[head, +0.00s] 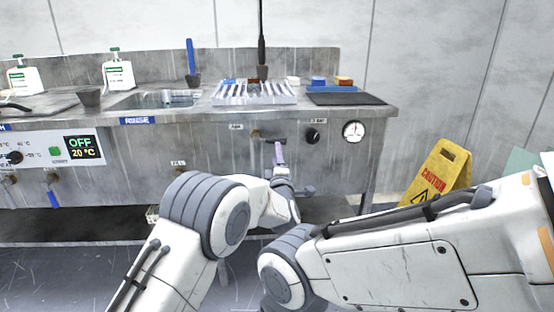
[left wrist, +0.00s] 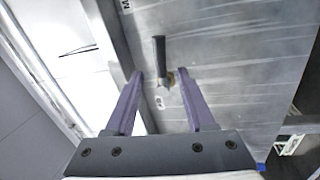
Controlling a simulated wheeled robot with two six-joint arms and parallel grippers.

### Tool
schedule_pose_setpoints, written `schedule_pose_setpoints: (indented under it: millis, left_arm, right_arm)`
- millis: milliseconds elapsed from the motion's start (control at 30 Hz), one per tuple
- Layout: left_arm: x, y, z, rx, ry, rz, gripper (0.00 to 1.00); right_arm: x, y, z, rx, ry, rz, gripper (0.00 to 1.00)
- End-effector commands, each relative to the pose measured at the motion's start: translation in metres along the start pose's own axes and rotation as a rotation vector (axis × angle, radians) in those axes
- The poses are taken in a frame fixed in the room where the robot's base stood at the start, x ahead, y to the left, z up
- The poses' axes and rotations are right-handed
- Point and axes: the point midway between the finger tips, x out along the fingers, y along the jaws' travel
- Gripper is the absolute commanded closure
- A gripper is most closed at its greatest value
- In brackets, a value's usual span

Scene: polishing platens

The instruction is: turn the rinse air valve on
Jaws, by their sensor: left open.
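A valve with a black lever handle (head: 274,140) and a brass body (head: 256,134) sits on the steel bench front, beside a small label (head: 236,127) too small to read surely. The lever lies sideways, pointing right in the head view. My left gripper (head: 279,152) reaches up to it from below with purple fingers. In the left wrist view, the open fingers of my left gripper (left wrist: 160,74) stand on either side of the black lever (left wrist: 160,52) and brass stem (left wrist: 170,78). Whether they touch is unclear. My right gripper is not in view; my right arm crosses the lower right.
A black knob (head: 313,136) and a round gauge (head: 353,131) sit right of the valve. Another small valve (head: 180,169) and a blue-handled tap (head: 53,195) are to the left. The bench top (head: 210,110) juts above. A yellow caution sign (head: 436,172) stands on the right.

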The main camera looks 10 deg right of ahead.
Motion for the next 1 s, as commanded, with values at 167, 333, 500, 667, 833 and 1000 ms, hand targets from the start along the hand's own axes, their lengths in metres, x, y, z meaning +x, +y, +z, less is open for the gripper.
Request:
schedule_pose_setpoints:
  millis: [167, 333, 500, 667, 833, 1000]
  left_arm:
    - [-0.016, 0.000, 0.000, 0.000, 0.000, -0.001, 0.45]
    - [-0.020, 0.000, 0.000, -0.001, 0.001, 0.000, 0.45]
    - [-0.020, 0.000, -0.001, -0.001, 0.001, 0.000, 0.45]
    - [-0.019, -0.002, -0.010, 0.036, -0.011, -0.031, 0.45]
    - [-0.032, -0.026, -0.065, 0.296, -0.127, -0.253, 0.45]
    - [-0.114, -0.070, -0.148, 0.665, -0.386, -0.596, 0.45]
  right_arm:
    - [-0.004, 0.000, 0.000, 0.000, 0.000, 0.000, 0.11]
    - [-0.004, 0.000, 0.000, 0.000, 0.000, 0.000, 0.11]
    - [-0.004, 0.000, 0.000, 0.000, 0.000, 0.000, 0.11]
    - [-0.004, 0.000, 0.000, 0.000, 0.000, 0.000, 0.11]
    - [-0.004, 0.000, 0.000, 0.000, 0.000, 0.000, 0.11]
    - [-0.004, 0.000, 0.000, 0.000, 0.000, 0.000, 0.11]
